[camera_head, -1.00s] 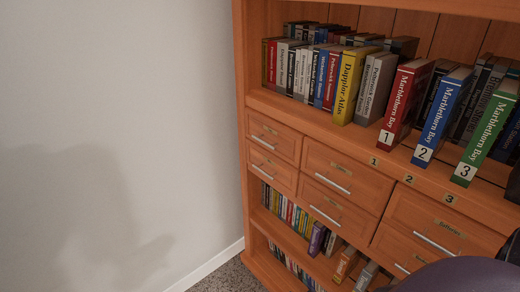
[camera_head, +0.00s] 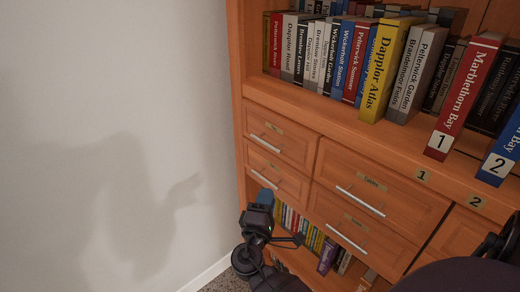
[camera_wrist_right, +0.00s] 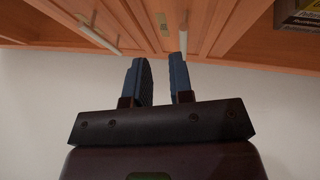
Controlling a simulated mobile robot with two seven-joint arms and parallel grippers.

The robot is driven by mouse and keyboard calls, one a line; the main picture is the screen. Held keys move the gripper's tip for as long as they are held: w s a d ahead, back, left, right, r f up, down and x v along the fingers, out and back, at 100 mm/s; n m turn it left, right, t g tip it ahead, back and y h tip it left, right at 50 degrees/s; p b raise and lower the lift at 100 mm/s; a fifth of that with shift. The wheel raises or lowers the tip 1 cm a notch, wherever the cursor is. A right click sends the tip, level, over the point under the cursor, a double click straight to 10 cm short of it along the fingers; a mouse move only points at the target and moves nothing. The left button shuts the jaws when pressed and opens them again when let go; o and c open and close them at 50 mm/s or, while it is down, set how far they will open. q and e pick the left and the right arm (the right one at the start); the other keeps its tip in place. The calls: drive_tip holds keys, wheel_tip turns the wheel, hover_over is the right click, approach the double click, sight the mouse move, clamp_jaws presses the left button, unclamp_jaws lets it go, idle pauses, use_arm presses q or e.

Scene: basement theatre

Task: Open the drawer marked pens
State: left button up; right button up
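The cabinet has several orange wooden drawers with pale bar handles and small brass labels. At the left are an upper drawer (camera_head: 296,146) and a lower drawer (camera_head: 292,186). Their label lettering is too small to read, so I cannot tell which is marked pens. My right gripper (camera_head: 264,196) is just below the lower left drawer's handle (camera_head: 264,179), fingers pointing up toward it. In the right wrist view my right gripper (camera_wrist_right: 160,78) is open and empty, with a handle (camera_wrist_right: 190,28) just beyond its right fingertip. My left gripper is not in view.
To the right are a drawer labelled Cables (camera_head: 404,202) and another below it (camera_head: 375,246). Books, including a yellow one (camera_head: 388,72), line the shelf above. More books (camera_head: 300,226) stand below the drawers. A bare wall (camera_head: 110,90) is close on the left.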

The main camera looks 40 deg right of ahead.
sight(264, 146)
drive_tip(key=w+a+r+h+b, duration=0.1)
drive_tip(key=w+a+r+h, duration=0.2)
drive_tip(key=r+h, duration=0.2)
use_arm(q)
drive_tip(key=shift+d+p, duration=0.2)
drive_tip(key=shift+p, duration=0.55)
use_arm(e)
drive_tip(key=shift+x, duration=5.4)
drive_tip(key=shift+s, duration=0.15)
clamp_jaws()
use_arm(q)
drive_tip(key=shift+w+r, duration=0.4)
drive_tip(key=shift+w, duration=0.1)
